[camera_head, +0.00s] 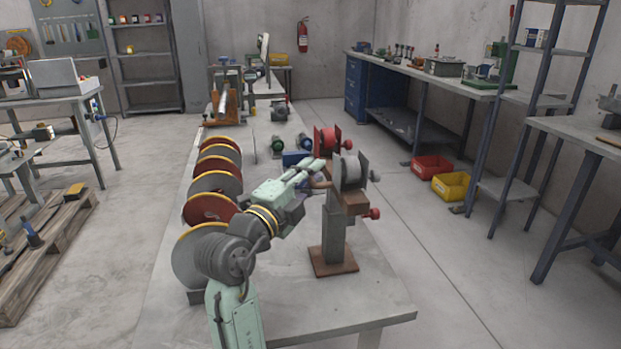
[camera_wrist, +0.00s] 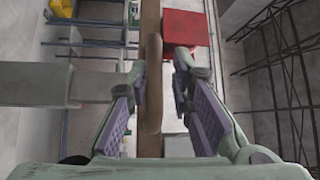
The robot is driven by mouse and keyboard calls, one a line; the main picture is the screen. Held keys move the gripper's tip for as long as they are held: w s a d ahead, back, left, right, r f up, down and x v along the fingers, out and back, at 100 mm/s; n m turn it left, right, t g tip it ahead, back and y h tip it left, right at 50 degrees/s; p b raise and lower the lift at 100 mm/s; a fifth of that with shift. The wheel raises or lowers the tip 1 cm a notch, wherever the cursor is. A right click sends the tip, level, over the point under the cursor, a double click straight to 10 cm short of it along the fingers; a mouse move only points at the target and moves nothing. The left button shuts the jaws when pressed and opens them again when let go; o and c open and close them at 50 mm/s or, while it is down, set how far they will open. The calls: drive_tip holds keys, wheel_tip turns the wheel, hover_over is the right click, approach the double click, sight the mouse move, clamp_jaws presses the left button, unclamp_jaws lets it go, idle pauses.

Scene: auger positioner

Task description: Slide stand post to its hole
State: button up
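The stand has a grey upright post (camera_head: 334,225) on a flat brown base plate (camera_head: 333,262) near the table's right edge. A grey spool (camera_head: 351,172) sits at its top, with a red knob (camera_head: 375,213) to the right. My gripper (camera_head: 312,172) is at the stand's upper left, beside a small brown handle (camera_head: 320,183). In the wrist view, a brown rounded bar (camera_wrist: 153,85) lies between my two purple-padded fingers (camera_wrist: 158,95), with a visible gap on the right finger's side. Contact on the left is unclear. I cannot make out the hole.
A row of large discs (camera_head: 212,207) stands along the table's left side. A second red stand (camera_head: 327,141) and motors (camera_head: 279,146) are behind. The grey tabletop (camera_head: 370,300) is clear in front of the stand. Red (camera_head: 432,167) and yellow bins (camera_head: 453,186) lie on the floor.

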drive_tip(key=shift+o, duration=0.9)
drive_tip(key=shift+f, duration=0.15)
drive_tip(key=v, duration=1.2)
